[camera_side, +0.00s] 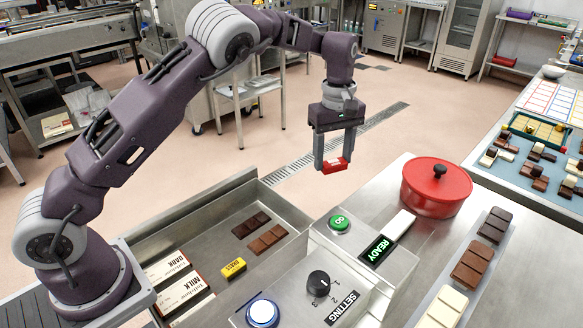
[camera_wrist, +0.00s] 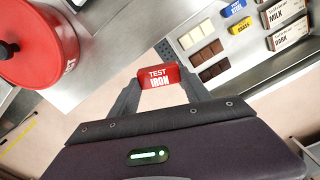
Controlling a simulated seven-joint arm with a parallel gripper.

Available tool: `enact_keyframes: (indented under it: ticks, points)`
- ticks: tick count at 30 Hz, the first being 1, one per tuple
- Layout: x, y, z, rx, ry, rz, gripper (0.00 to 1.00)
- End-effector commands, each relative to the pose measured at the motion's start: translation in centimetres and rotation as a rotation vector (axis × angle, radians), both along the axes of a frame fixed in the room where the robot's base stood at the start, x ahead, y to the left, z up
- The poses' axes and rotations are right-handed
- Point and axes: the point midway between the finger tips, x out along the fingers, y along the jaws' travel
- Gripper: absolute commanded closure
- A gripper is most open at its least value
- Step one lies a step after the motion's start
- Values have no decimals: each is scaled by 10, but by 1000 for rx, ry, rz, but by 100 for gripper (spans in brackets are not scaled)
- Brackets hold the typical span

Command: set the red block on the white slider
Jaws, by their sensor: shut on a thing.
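The red block (camera_side: 335,166) is held between the two fingers of my gripper (camera_side: 335,162). In the wrist view the red block (camera_wrist: 158,77), marked TEST IRON, lies between the fingertips of my gripper (camera_wrist: 160,85). My gripper is shut on it, pointing down, in the air. In the side view it appears above and left of the white slider (camera_side: 400,224). The slider is a pale rounded bar on the steel counter, beside the READY display (camera_side: 378,250). I cannot make out the slider in the wrist view.
A red lidded pot (camera_side: 437,187) stands right of the slider. A green GO button (camera_side: 339,223), a dial (camera_side: 319,283) and a blue button (camera_side: 262,312) are on the panel. The steel tray (camera_side: 196,218) at left holds chocolate bars and a yellow BRASS block (camera_side: 233,267).

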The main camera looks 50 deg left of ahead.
Motion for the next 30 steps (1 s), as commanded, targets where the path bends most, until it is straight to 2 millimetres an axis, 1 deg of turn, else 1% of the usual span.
enact_keyframes:
  ticks: [1,2,3,4,6,9,12,15,19,30]
  points:
    - [11,-20,4,3,-6,62,84]
    - [15,-33,7,2,-8,107,84]
    - [19,-53,10,1,-8,162,84]
    - [21,-68,13,0,-9,197,84]
    - [20,-100,17,1,-6,264,84]
    - [12,-138,20,3,-1,328,84]
    - [3,-165,21,5,1,365,84]
    - [-2,-177,20,8,4,386,84]
    - [-4,-181,14,7,8,393,84]
    - [-3,-180,-29,5,6,392,84]
